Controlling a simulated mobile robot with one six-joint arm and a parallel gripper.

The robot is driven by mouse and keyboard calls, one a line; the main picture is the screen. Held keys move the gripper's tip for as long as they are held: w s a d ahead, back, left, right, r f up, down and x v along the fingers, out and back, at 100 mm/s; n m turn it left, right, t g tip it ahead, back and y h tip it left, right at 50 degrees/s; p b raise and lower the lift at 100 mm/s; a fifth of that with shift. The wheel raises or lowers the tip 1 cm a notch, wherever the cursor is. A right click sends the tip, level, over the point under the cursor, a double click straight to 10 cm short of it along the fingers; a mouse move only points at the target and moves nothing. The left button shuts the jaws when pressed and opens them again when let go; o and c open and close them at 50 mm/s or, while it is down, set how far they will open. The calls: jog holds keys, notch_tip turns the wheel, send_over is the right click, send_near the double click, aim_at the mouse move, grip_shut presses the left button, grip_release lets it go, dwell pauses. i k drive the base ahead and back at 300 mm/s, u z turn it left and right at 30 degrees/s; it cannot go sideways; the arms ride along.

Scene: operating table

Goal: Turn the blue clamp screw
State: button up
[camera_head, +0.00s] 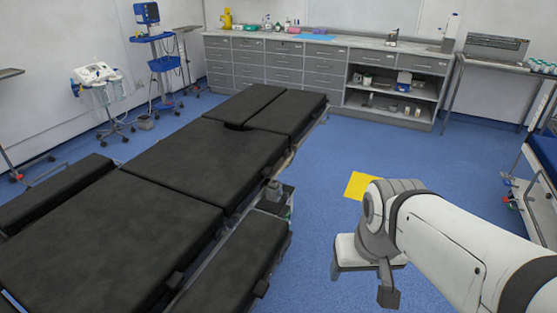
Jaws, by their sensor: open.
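I cannot pick out the blue clamp screw for certain in the head view. A small grey clamp-like part (273,190) sits at the right side of the black-padded operating table (190,155), but its details are too small to tell. My gripper (362,285) hangs at the end of my white arm, right of the table and over the blue floor. Its jaws look apart, with nothing seen between them. It is clear of the table. Part of it is hidden by my wrist.
A yellow square (361,186) lies on the floor behind my wrist. Grey drawer cabinets (265,68) line the back wall. Wheeled equipment stands (165,65) are at the back left. A bed with a blue side (545,150) is at the right edge. Floor between table and cabinets is free.

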aim_at(284, 196)
jog(key=u, duration=2.4)
jog(key=k, duration=1)
jog(key=z, duration=1.95)
jog(key=i, duration=1)
